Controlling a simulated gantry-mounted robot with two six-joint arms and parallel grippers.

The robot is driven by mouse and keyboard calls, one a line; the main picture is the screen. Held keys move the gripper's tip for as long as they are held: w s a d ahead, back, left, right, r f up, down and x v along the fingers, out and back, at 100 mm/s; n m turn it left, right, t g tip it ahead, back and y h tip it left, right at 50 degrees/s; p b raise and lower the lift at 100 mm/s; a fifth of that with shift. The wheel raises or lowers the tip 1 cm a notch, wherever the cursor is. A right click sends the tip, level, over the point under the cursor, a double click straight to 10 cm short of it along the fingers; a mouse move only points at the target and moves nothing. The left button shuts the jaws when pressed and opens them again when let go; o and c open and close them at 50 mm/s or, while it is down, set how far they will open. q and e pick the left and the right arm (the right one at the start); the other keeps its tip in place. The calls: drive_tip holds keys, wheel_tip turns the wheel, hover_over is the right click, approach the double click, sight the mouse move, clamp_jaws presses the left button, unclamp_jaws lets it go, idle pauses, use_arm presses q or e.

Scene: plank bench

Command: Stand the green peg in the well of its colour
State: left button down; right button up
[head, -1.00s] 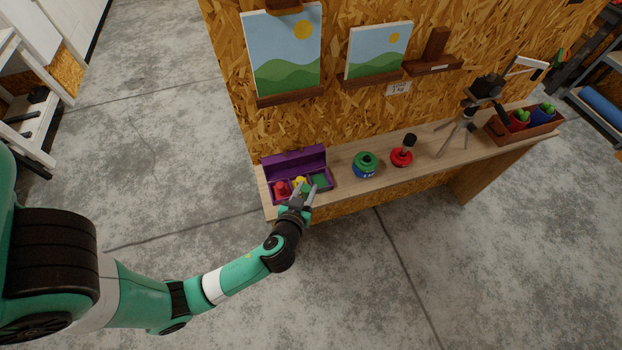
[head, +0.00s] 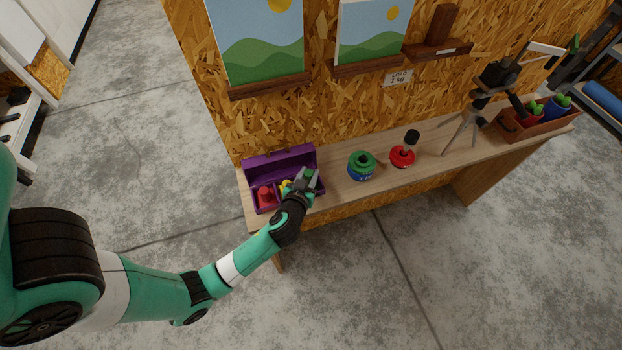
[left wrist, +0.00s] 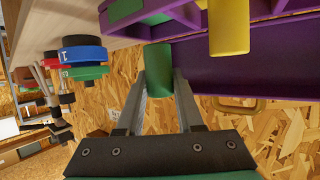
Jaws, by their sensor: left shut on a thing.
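My left gripper (head: 306,178) is over the right end of the purple box (head: 276,164) on the bench. It is shut on the green peg (left wrist: 158,72), which also shows in the head view (head: 309,173). In the left wrist view the peg's far end is close to a purple wall; I cannot tell whether they touch. A green-floored well (left wrist: 125,9) shows beyond it. The yellow peg (left wrist: 229,28) and red peg (head: 264,196) stand in other wells of the box. My right gripper is not in view.
The chipboard wall (head: 350,108) rises behind. Bench between the box and stack is clear.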

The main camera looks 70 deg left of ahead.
sight(309, 179)
use_arm(q)
drive_tip(key=f, duration=0.1)
drive_tip(key=f+b, duration=0.2)
drive_tip(key=shift+w+a+f, duration=0.2)
drive_tip(key=shift+w+a, duration=0.1)
drive_tip(key=shift+a, duration=0.1)
drive_tip(key=shift+s+d+f, duration=0.1)
drive_tip(key=shift+d+f, duration=0.05)
drive_tip(key=shift+d, duration=0.1)
drive_tip(key=shift+f, duration=0.1)
drive_tip(key=c, duration=0.5)
unclamp_jaws()
drive_tip(key=shift+c, duration=0.2)
